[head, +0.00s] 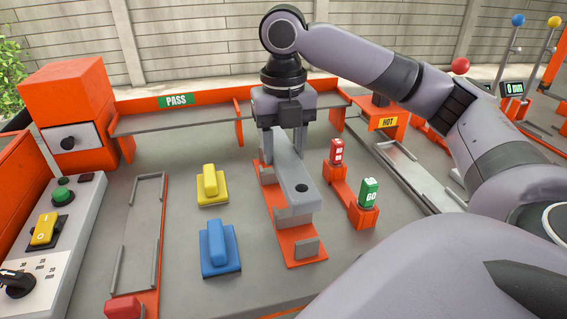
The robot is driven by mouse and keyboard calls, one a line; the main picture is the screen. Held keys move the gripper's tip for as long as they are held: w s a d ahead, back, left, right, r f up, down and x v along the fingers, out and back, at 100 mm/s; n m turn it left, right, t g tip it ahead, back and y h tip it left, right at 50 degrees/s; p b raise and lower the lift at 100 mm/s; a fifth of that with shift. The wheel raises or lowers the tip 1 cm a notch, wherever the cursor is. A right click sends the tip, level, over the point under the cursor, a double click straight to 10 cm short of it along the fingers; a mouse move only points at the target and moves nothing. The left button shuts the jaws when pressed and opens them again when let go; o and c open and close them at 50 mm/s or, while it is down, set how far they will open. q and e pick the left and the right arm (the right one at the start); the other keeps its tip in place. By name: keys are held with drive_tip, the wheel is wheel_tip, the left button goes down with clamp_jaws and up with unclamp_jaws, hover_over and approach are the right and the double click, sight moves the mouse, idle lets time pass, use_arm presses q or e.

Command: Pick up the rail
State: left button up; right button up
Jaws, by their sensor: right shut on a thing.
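The rail appears to be the grey bar (294,186) with a dark round hole near its front end. It lies lengthwise on an orange stand (304,255) with grey supports near the middle of the bench. My right gripper (288,150) points down over the far end of the bar, with its fingers around it. It is shut on the bar, and its body hides that end. I cannot tell whether the bar is clear of its supports. My left gripper is out of view.
Yellow (211,186) and blue (218,246) blocks stand left of the bar. Red (337,151) and green "GO" (369,192) blocks stand close on its right. A "PASS" shelf (178,118) runs behind. A control panel (50,240) is at left. Grey bench lies bare between the blocks.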

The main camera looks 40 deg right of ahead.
sight(283, 152)
use_arm(q)
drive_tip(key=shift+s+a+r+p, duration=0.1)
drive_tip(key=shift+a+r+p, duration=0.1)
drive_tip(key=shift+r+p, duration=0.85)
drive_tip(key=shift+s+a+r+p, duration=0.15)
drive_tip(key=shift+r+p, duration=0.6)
drive_tip(key=shift+p, duration=0.45)
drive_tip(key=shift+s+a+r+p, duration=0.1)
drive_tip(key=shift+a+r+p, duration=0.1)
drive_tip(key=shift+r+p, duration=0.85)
use_arm(e)
wheel_tip(283, 152, up, 14)
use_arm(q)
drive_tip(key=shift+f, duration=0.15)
